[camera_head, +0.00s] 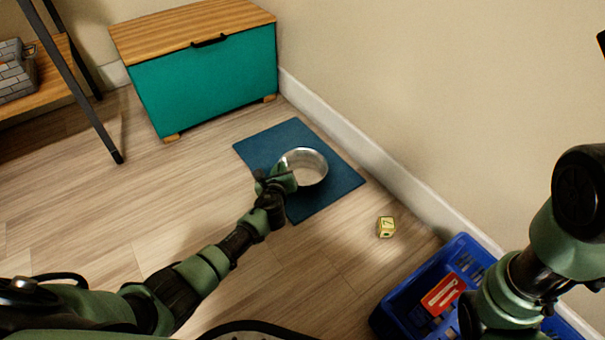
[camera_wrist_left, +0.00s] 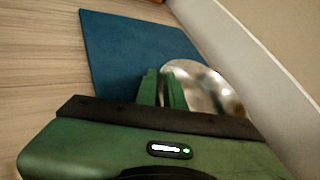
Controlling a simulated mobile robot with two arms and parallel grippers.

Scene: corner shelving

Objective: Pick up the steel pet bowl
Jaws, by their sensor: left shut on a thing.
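The steel pet bowl (camera_head: 306,164) is round, shiny and upright, over the blue mat (camera_head: 335,197) beside the wall. My left gripper (camera_head: 283,176) is at the bowl's left side and is shut on its rim. In the left wrist view, the two green fingers (camera_wrist_left: 161,88) close together at the near left edge of the bowl (camera_wrist_left: 207,88). I cannot tell whether the bowl touches the mat. My right arm shows at the right edge of the head view, but its fingertips do not show.
A yellow toy block (camera_head: 386,227) lies on the floor near the wall. A blue crate (camera_head: 408,292) holding a red item stands at the lower right. A teal chest (camera_head: 208,85) stands behind the mat. Wooden floor is clear to the left.

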